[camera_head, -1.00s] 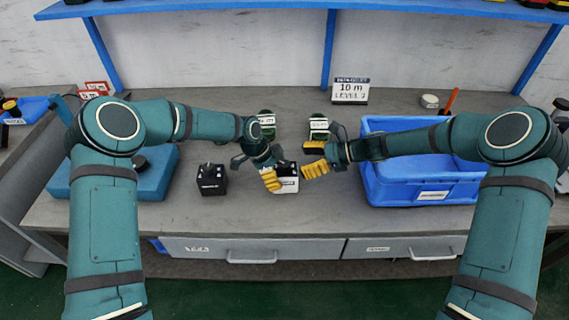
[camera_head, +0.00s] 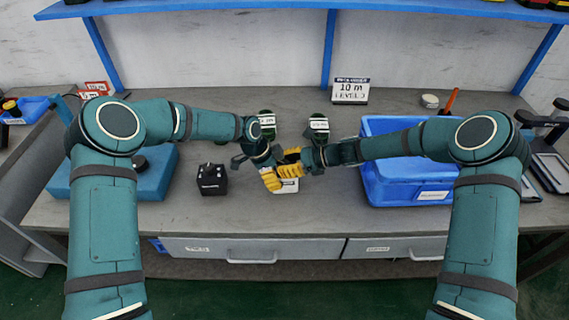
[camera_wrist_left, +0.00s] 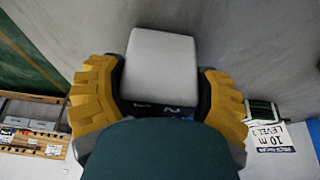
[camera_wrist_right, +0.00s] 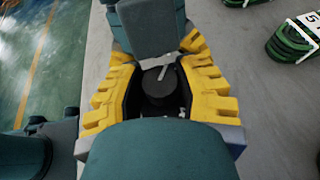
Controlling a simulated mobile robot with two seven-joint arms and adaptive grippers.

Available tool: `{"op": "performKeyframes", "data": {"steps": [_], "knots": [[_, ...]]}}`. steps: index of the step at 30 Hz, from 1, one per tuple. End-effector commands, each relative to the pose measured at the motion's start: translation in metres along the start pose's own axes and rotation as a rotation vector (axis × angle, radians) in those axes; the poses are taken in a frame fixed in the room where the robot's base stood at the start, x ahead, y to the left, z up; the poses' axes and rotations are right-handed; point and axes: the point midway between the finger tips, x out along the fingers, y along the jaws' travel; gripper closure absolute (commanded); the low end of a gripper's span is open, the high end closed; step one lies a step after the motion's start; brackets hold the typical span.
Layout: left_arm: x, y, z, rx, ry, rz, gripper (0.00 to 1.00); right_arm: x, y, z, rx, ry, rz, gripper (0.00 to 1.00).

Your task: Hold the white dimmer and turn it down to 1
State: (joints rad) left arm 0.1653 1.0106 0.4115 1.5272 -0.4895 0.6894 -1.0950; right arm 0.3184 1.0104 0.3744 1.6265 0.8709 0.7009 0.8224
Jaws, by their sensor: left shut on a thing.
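The white dimmer (camera_head: 288,187) is above or on the grey workbench near its middle. My left gripper (camera_head: 273,180) is shut on it; the left wrist view shows the white body (camera_wrist_left: 161,65) between the two yellow fingers. In the right wrist view the dimmer's round black knob (camera_wrist_right: 159,85), with a light pointer line, lies between the fingers of my right gripper (camera_wrist_right: 160,75). These fingers stand apart, with a small gap on each side of the knob. The dial marks are too small to read.
A black dimmer-like box (camera_head: 212,179) stands to the left on the bench. A blue bin (camera_head: 405,191) is on the right. The bench front is clear.

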Motion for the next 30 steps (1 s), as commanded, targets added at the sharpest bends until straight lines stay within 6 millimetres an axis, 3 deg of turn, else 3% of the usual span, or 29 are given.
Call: {"op": "performKeyframes", "data": {"steps": [10,22,30], "knots": [[0.0015,0.0007,0.0017,-0.001,-0.002,0.003,0.69,0.0012,-0.0004,0.0003,-0.014,-0.001,0.025,1.0],[0.0017,0.001,0.0011,0.0,-0.002,0.003,0.69,0.0025,-0.0001,0.0004,-0.122,-0.002,0.305,1.0],[0.0019,0.0011,0.0008,0.0,-0.001,0.003,0.69,0.0014,0.0013,-0.0001,-0.151,0.0,0.387,1.0]]}}
